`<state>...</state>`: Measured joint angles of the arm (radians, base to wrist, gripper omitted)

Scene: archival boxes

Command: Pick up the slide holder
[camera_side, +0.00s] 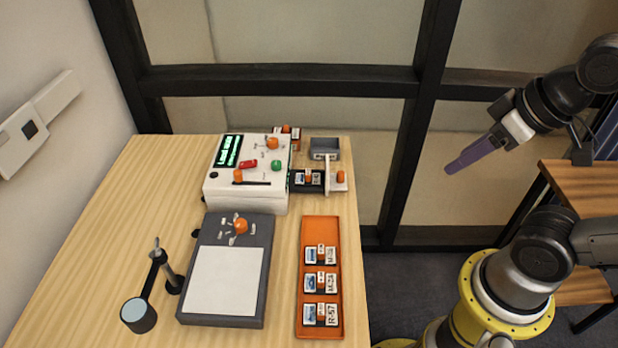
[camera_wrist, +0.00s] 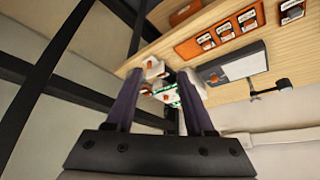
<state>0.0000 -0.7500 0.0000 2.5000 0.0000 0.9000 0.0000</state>
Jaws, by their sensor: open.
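Several small slide holders, each with a picture, an orange grip and a white label, are in view. Three lie in a row in an orange tray (camera_side: 312,227), the middle one here (camera_side: 320,282). Another slide holder (camera_side: 307,178) sits on the dark stage at the right of a white machine (camera_side: 246,200). I cannot tell which one is meant. My gripper (camera_side: 449,170) is open and empty, in the air right of the table and well apart from the holders. In the wrist view its two purple fingers (camera_wrist: 160,78) are spread, with the machine beyond them.
A grey light pad (camera_side: 221,318) and a small lamp (camera_side: 139,314) stand left of the tray. A grey block (camera_side: 324,148) is behind the stage. A second wooden table (camera_side: 583,180) is at the right. The wooden tabletop (camera_side: 130,220) is clear at left.

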